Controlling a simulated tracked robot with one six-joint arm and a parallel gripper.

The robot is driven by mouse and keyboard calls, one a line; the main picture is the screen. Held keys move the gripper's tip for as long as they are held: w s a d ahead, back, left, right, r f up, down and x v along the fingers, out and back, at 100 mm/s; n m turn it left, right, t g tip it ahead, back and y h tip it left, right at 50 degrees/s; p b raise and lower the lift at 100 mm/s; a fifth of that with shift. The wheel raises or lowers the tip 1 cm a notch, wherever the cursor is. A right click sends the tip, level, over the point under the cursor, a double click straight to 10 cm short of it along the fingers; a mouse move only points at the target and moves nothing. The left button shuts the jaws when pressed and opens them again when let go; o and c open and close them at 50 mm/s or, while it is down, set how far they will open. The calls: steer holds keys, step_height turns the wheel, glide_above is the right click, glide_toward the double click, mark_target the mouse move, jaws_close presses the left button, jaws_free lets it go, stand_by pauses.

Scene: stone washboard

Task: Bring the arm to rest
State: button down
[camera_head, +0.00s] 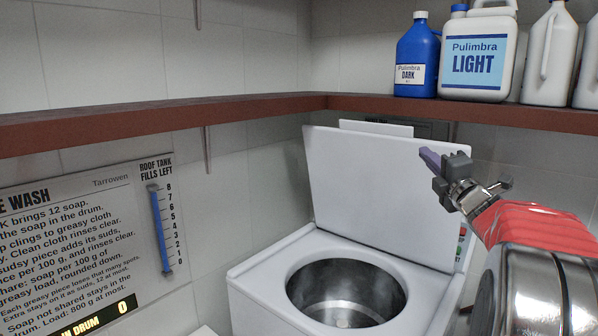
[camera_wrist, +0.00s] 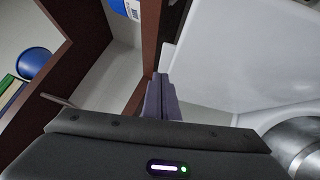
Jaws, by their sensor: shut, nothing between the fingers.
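My gripper (camera_head: 430,158) is raised in front of the open white lid of the washing machine, at the lid's upper right in the head view. Its purple-grey fingers are together with nothing between them. In the wrist view the closed fingers (camera_wrist: 160,98) point toward the gap between the brown shelf and the white lid. My arm comes in from the right edge of the head view, with a red sleeve on it. I cannot tell whether the fingers touch the lid.
The washing machine (camera_head: 240,279) stands open below, its metal drum (camera_head: 345,290) looking empty. A brown shelf (camera_head: 240,109) runs along both walls. It holds a blue bottle (camera_head: 416,50), a white jug (camera_head: 480,85) and white bottles (camera_head: 549,55). A sign (camera_head: 70,240) hangs at left.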

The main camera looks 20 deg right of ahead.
steer(key=s+d+f+m+g+h, duration=0.2)
steer(key=s+d+f+m+g, duration=0.1)
steer(key=f+m+g, duration=0.3)
steer(key=s+d+f+m+g+h, duration=0.3)
steer(key=s+f+m, duration=0.1)
steer(key=f+m, duration=0.45)
steer(key=s+a+f+m+g+y, duration=0.2)
steer(key=s+a+f, duration=0.25)
steer(key=a, duration=0.55)
steer(key=s+a+f+m+g+y, duration=0.25)
steer(key=a+f, duration=0.25)
steer(key=a, duration=0.5)
steer(key=s+a+f+m+g+y, duration=0.2)
steer(key=s+a+f, duration=0.25)
steer(key=a, duration=0.55)
steer(key=s+a+n+y, duration=0.1)
steer(key=s+a+y, duration=0.1)
steer(key=a, duration=0.7)
steer(key=s+a+n+t+y, duration=0.1)
steer(key=s+a, duration=0.3)
steer(key=a, duration=0.6)
steer(key=shift+s+a+f+n+y, duration=0.2)
steer(key=shift+s+a+n+y, duration=0.1)
steer(key=shift+n+y, duration=0.25)
